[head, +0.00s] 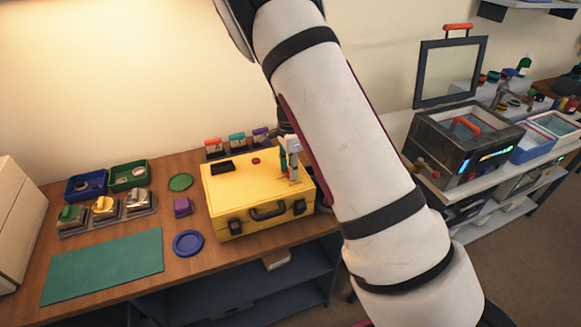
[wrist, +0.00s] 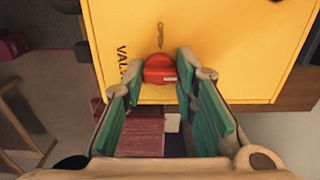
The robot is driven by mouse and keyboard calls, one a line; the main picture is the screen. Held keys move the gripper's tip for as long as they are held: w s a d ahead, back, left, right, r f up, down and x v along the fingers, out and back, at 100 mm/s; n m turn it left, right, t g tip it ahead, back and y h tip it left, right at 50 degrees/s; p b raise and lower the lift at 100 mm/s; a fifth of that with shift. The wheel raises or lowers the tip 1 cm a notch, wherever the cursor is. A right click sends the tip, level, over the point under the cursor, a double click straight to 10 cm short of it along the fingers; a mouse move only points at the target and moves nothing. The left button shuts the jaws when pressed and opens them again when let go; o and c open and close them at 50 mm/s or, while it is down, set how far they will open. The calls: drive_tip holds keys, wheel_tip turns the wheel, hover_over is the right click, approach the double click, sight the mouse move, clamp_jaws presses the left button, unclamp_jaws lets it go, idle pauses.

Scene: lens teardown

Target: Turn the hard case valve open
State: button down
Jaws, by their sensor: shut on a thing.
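The yellow hard case (head: 262,193) stands shut on the wooden table, its handle and latches facing front. In the wrist view its yellow face (wrist: 215,40) carries the printed word VALVE and a small marking. Beside that lettering is a red valve knob (wrist: 160,69) with a pale mark on its edge. My gripper (head: 291,172) is down at the right part of the case top. In the wrist view its two green-padded fingers stand on either side of the knob, shut on it. The knob's grip contact is partly hidden by the fingertips, and my gripper hides it in the head view.
A blue disc (head: 188,243), a purple block (head: 182,206) and a green mat (head: 105,266) lie left of the case. Blue (head: 72,196) and green (head: 116,186) bins stand behind several knobbed blocks. A dark machine (head: 460,148) stands on the bench at right.

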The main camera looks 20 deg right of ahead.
drive_tip(key=shift+n, duration=0.3)
drive_tip(key=n+b, duration=0.1)
drive_tip(key=n, duration=0.3)
drive_tip(key=n+b, duration=0.1)
drive_tip(key=n, duration=0.8)
drive_tip(key=shift+w+b, duration=0.1)
drive_tip(key=shift+b, duration=0.3)
drive_tip(key=shift+n, duration=2.1)
drive_tip(key=c, duration=1.3)
unclamp_jaws()
